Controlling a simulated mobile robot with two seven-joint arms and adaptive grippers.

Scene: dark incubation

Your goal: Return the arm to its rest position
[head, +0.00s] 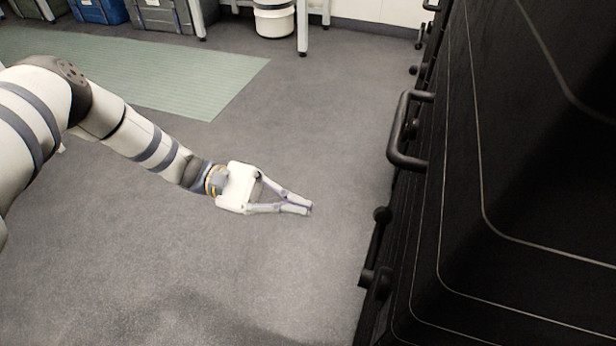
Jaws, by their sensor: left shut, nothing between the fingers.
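My left arm comes in from the left of the head view and reaches toward the middle. My left gripper (308,209) is shut and empty, its fingertips together and pointing right. It is over the bare grey floor, apart from the black cabinet (520,190) on the right. My right gripper does not show.
The black cabinet fills the right side, and its handle (398,130) sticks out toward the open floor. A green mat (190,75) lies at the upper left. A white bucket (274,20), a blue bin (98,10) and grey bins (165,14) stand at the back. The middle floor is clear.

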